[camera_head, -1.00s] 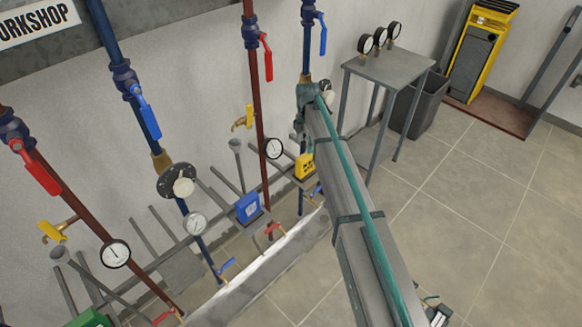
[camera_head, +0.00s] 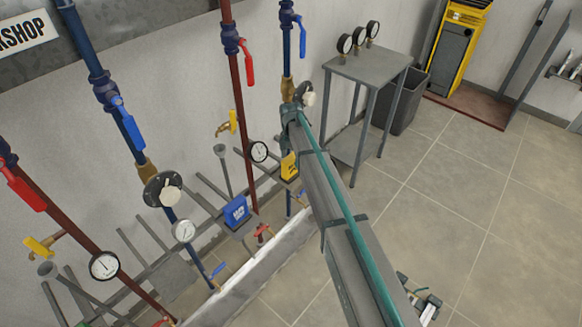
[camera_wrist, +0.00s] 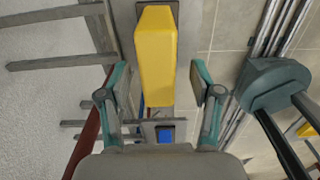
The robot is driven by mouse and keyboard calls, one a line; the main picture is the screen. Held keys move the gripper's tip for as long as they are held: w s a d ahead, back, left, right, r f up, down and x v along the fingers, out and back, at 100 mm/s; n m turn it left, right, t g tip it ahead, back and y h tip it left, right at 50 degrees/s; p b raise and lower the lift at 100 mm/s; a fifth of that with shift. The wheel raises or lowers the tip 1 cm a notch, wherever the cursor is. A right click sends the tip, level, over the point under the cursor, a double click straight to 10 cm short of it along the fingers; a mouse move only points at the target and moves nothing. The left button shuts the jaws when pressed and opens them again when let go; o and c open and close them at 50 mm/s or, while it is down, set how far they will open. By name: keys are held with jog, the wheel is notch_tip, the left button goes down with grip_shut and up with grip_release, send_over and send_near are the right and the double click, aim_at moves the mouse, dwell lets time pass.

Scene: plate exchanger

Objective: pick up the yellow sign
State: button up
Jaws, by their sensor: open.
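The yellow sign (camera_head: 289,167) stands among the pipes in the head view, right beside my arm, which hides part of it. In the wrist view the yellow sign (camera_wrist: 155,55) shows close up as a long upright yellow block. My gripper (camera_wrist: 160,78) is open, with one finger on each side of the sign's lower part in the picture. Gaps show between the sign and both fingers, and I cannot tell how deep it sits between them. The gripper's fingers are not clearly visible in the head view.
A blue sign (camera_head: 236,212) stands left of the yellow one. Red pipes (camera_head: 242,110) and blue pipes with valves and gauges run along the wall. A grey table (camera_head: 372,65) with gauges and a dark bin (camera_head: 403,103) stand behind. The tiled floor at right is mostly clear.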

jog(key=f+p, duration=0.1)
jog(key=f, duration=0.3)
jog(key=shift+w, duration=0.2)
grip_shut()
jog(key=shift+r, duration=0.1)
jog(key=shift+r+b, duration=0.35)
jog(key=shift+r, duration=0.15)
jog(key=s+d+r+b, duration=0.3)
jog(key=s+r+b, duration=0.1)
jog(key=s+r, duration=0.7)
jog(key=s, duration=0.2)
jog(key=shift+s+r, duration=0.35)
jog(key=shift+r, duration=0.05)
jog(key=shift+d+r+p, duration=0.1)
jog(key=shift+p, duration=0.2)
